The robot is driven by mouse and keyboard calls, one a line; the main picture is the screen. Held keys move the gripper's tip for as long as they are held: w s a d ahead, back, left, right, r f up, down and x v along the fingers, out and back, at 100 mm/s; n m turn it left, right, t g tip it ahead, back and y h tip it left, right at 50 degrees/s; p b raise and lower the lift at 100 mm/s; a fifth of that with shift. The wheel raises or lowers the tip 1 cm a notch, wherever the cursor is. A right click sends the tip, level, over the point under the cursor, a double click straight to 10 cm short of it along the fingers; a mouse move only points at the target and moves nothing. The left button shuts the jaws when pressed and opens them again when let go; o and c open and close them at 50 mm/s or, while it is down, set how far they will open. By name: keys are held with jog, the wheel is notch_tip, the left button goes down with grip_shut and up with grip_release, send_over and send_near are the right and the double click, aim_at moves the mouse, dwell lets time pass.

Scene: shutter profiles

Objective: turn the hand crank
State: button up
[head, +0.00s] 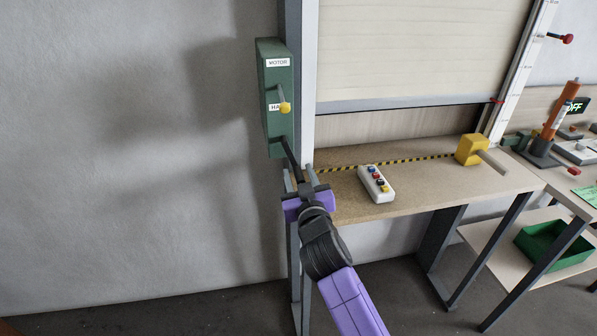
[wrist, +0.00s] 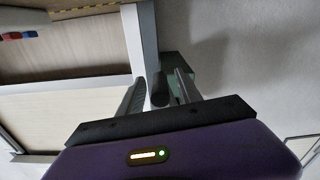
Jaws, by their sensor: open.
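The hand crank (head: 290,155) is a dark bar that slopes down from the lower end of a green box on the wall post. My gripper (head: 302,180) is at the crank's lower end, with its fingers pointing up towards the box. In the wrist view my gripper (wrist: 159,92) is open, and a dark round grip (wrist: 160,88) shows between the two fingers. I cannot tell whether either finger touches it. The green box (head: 276,100) carries a "MOTOR" label and a lever with a yellow knob (head: 285,107). A second label is partly hidden by this lever.
The wall left of the box is clear.

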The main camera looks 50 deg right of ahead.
jog(key=shift+w+d, duration=0.1)
jog(key=shift+w, duration=0.05)
grip_shut()
dwell(1.4)
